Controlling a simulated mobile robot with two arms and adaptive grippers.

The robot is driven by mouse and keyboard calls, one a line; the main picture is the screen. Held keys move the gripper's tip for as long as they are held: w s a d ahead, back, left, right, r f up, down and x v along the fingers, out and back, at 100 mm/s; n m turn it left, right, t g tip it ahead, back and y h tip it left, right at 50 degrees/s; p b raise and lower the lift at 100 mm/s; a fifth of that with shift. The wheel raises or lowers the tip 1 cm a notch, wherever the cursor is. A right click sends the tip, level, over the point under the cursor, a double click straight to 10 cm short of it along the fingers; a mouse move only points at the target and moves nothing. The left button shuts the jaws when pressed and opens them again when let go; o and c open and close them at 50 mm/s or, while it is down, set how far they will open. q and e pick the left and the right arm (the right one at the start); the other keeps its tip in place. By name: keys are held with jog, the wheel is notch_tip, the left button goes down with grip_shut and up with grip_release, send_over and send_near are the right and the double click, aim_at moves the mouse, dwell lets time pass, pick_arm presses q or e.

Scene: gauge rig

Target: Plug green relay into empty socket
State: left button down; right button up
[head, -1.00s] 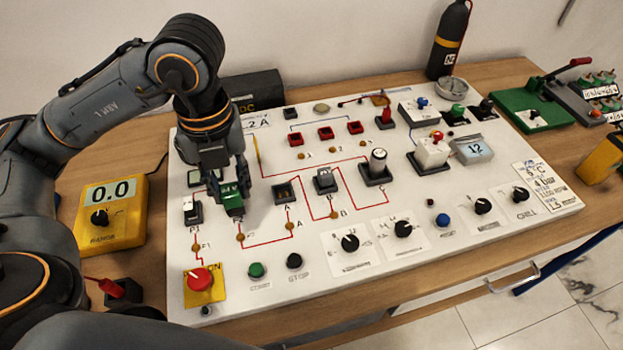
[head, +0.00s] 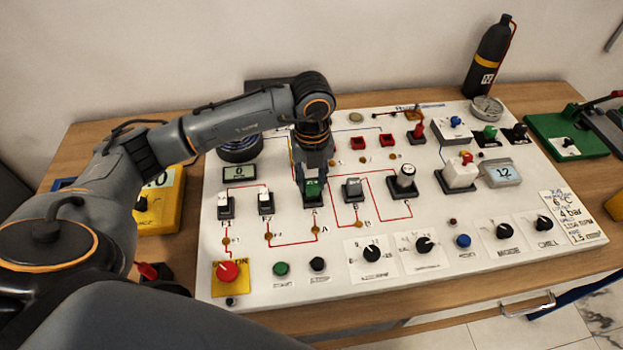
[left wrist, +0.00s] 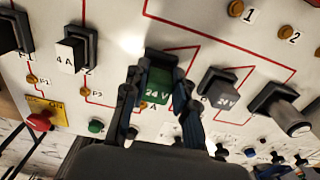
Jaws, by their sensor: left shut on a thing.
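The green relay (head: 313,188), marked 24 V, is between the fingers of my left gripper (head: 312,184). In the left wrist view the relay (left wrist: 157,88) has one finger on each side, and my gripper (left wrist: 160,112) is shut on it. The relay is at the socket above point A, the one that stood empty. The socket's dark rim (left wrist: 162,60) shows behind the relay's far edge. The relay hides the socket's opening, so I cannot tell whether it is seated or just above. My right gripper is not in view.
A grey 24 V relay (head: 353,188) sits in the socket close to the right. White fuses (head: 265,201) stand to the left. A tall cylindrical knob (head: 405,176) stands farther right. The lower white panel (head: 330,285) has free room between its buttons and front edge.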

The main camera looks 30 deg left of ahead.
aim_at(311, 179)
pick_arm(q)
jog(key=shift+f, duration=0.95)
jog(key=c, duration=1.1)
grip_release()
jog(key=shift+r, duration=0.1)
jog(key=shift+o, duration=0.2)
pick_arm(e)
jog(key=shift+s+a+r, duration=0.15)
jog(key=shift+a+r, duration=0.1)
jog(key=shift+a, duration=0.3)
pick_arm(q)
jog(key=shift+r, duration=0.55)
notch_tip(311, 179, up, 10)
jog(key=shift+r+b, duration=0.25)
jog(key=shift+b, duration=0.95)
jog(key=shift+r, duration=0.35)
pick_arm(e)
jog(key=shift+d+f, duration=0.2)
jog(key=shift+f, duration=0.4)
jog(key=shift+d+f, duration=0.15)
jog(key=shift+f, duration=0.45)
